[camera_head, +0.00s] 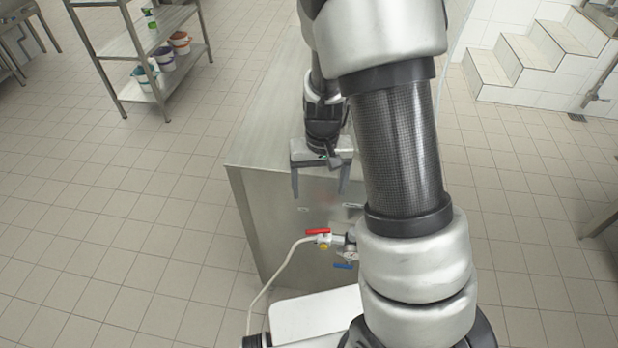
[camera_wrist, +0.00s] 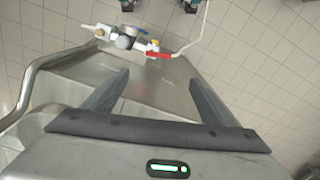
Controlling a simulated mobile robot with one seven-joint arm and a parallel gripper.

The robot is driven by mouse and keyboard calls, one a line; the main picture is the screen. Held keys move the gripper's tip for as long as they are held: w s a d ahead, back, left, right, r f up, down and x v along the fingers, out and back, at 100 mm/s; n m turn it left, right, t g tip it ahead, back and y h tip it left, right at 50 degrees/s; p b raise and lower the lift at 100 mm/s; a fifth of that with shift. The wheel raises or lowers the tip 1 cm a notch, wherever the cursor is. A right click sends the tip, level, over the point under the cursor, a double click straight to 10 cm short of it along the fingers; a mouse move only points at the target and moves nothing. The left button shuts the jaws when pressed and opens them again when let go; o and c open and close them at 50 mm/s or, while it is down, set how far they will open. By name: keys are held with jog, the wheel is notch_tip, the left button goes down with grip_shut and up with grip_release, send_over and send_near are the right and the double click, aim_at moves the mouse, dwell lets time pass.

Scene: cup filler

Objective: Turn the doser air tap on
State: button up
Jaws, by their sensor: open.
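A red tap handle (camera_head: 317,231) sits on a valve with a yellow part and a pale hose. A blue tap handle (camera_head: 343,266) sits just below it to the right. In the wrist view the red handle (camera_wrist: 157,55) and the blue handle (camera_wrist: 143,30) show at the top, on a cluster of fittings (camera_wrist: 124,42). I cannot tell which is the doser air tap. My gripper (camera_head: 318,196) is open and empty, above the red handle in the head view and apart from it. In the wrist view its fingers (camera_wrist: 160,77) point towards the valves.
A steel cabinet (camera_head: 262,225) stands beneath my gripper and beside the valves. The pale hose (camera_head: 277,272) curves down to the left. A bent metal pipe (camera_wrist: 38,65) runs at the left of the wrist view. A steel shelf rack (camera_head: 152,92) stands far left; the tiled floor between is clear.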

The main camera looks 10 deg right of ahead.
aim_at(318, 229)
notch_tip(318, 229, down, 18)
jog(key=shift+d+b, duration=0.1)
jog(key=shift+b, duration=0.2)
dwell(0.3)
jog(key=c, duration=1.1)
jog(key=shift+o, duration=0.2)
jog(key=shift+w+f+m+b, duration=0.1)
jog(key=shift+w+m+b, duration=0.1)
jog(key=shift+m+b, duration=0.45)
jog(key=shift+w+m, duration=0.1)
jog(key=shift+m, duration=0.85)
